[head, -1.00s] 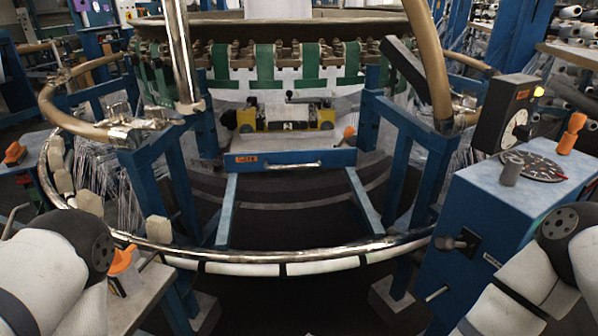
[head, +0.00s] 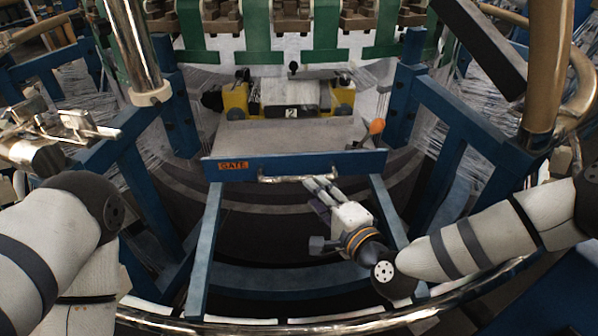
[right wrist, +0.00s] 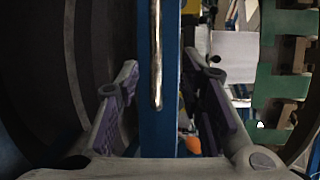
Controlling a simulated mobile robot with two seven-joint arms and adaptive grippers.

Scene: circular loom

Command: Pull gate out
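The gate (head: 345,163) is a blue panel with an orange GATE label, across the front of a grey slab in the middle of the head view. A silver bar handle (head: 272,179) runs along its lower front edge. My right gripper (head: 316,186) is at the right end of this handle. In the right wrist view my right gripper (right wrist: 160,68) is open. Its purple-padded fingers are apart, one on each side of the blue gate (right wrist: 148,125) and the handle (right wrist: 156,45). I cannot tell whether they touch.
Two blue rails (head: 204,250) run forward from the gate, with open dark space between them. A curved chrome rail (head: 350,322) crosses in front. Blue posts (head: 405,95) stand at both sides. A yellow-ended block (head: 290,95) marked 2 sits on the slab, near an orange knob (head: 376,127).

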